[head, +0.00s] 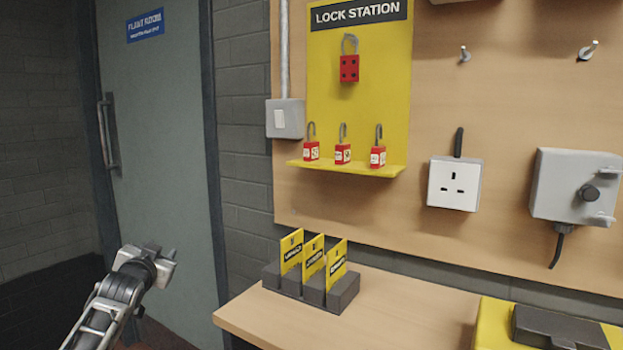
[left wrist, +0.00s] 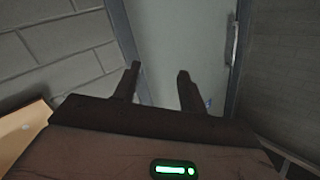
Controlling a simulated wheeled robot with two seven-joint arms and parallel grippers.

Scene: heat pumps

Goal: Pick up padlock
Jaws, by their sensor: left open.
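Three red padlocks with open-looking grey shackles stand in a row on the ledge of the yellow lock station board (head: 398,100): a left one (head: 312,150), a middle one (head: 343,153) and a right one (head: 378,156). My left gripper (head: 158,252) is at the lower left in the head view, in front of the door and well away from the padlocks. In the left wrist view its two fingers (left wrist: 157,78) are apart with nothing between them. No padlock shows in that view. My right gripper is not seen.
A wooden bench (head: 390,305) below holds a dark rack (head: 344,292) with several yellow tags and a yellow case (head: 490,322). A socket (head: 455,184) and a grey switch box (head: 577,186) project from the backboard. The space before the padlocks is clear.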

